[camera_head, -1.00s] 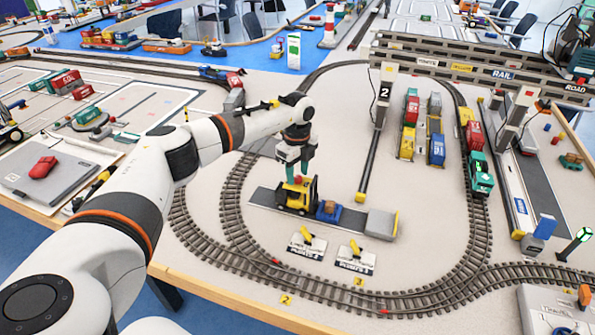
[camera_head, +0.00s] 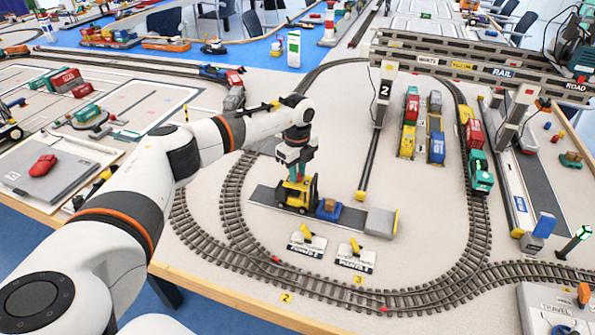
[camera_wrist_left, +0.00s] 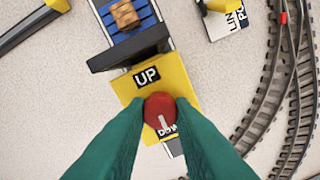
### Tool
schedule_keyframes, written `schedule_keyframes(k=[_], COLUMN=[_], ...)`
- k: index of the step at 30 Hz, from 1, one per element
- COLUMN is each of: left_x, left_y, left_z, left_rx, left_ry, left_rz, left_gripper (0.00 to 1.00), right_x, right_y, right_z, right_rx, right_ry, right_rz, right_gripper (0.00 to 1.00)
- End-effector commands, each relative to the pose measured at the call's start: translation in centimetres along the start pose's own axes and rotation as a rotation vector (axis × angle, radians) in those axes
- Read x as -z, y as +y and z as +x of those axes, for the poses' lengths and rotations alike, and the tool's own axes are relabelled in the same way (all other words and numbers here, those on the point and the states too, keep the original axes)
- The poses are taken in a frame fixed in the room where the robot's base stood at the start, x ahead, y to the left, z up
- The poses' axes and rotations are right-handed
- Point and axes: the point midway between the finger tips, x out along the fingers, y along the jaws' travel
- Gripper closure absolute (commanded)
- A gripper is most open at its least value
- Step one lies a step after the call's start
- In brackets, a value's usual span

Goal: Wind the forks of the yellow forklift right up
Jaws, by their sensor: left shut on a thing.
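The yellow forklift (camera_head: 294,195) stands on a dark strip inside the oval track, with its black mast on the right side. In the left wrist view its yellow top (camera_wrist_left: 175,80) carries an "UP" label and a partly covered label reading "DOW". A red knob (camera_wrist_left: 160,112) with a pale pointer line sits on that top. My left gripper (camera_head: 297,173) reaches down from above onto the forklift; in the wrist view its green fingers are shut on the red knob. The forks are hidden behind the mast or load. My right gripper is not in view.
A blue pallet with a brown box (camera_head: 329,209) stands just right of the mast, and a grey block (camera_head: 381,223) ends the strip. Two lever plates (camera_head: 307,244) lie in front. Track (camera_head: 232,215) curves around, and a gantry post (camera_head: 384,95) stands behind.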

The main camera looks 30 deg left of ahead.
Motion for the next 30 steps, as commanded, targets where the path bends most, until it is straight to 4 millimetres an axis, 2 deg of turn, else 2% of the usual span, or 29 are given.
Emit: schedule_keyframes(k=[8, 30], left_x=[0.00, -0.03], left_y=[0.06, 0.17], left_z=[-0.04, -0.03], left_rx=[-0.001, -0.003], left_ry=[0.000, 0.001], left_rz=[0.168, 0.866], left_gripper=[1.00, 1.00], right_x=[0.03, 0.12], right_y=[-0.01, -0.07], right_z=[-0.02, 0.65], right_rx=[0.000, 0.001], right_ry=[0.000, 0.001], right_rz=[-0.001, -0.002], right_gripper=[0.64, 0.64])
